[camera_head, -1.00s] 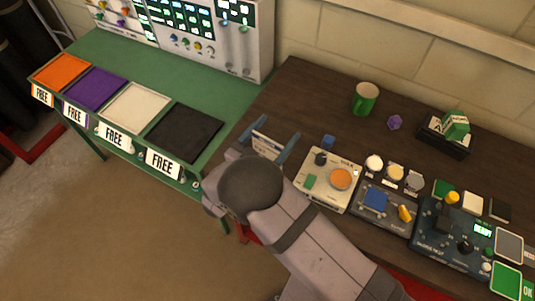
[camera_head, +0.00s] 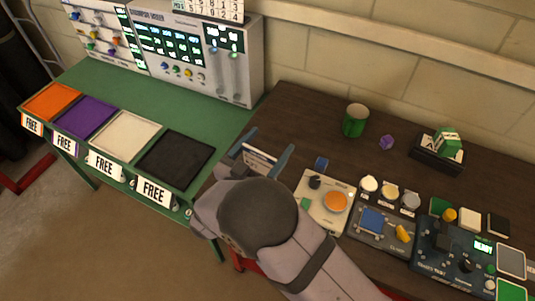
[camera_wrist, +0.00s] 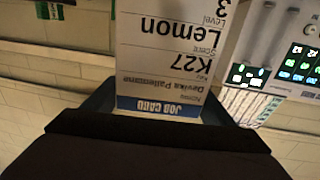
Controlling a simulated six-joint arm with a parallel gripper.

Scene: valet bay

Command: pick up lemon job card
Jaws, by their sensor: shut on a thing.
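The lemon job card (camera_wrist: 170,55) is white with a blue "JOB CARD" band and shows upside down in the wrist view. Its printed text reads "Lemon", "K27" and "Level 3". In the head view the card (camera_head: 261,159) is a thin pale strip between two blue-grey fingers. My gripper (camera_head: 263,160) is shut on the card and is over the left end of the dark wooden bench.
Orange (camera_head: 53,102), purple (camera_head: 85,117), white (camera_head: 126,134) and black (camera_head: 174,160) trays marked FREE line the green table (camera_head: 219,120). A white console (camera_head: 195,50) stands behind. Control boxes (camera_head: 322,203), a green mug (camera_head: 355,121) and a purple die (camera_head: 387,142) occupy the bench.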

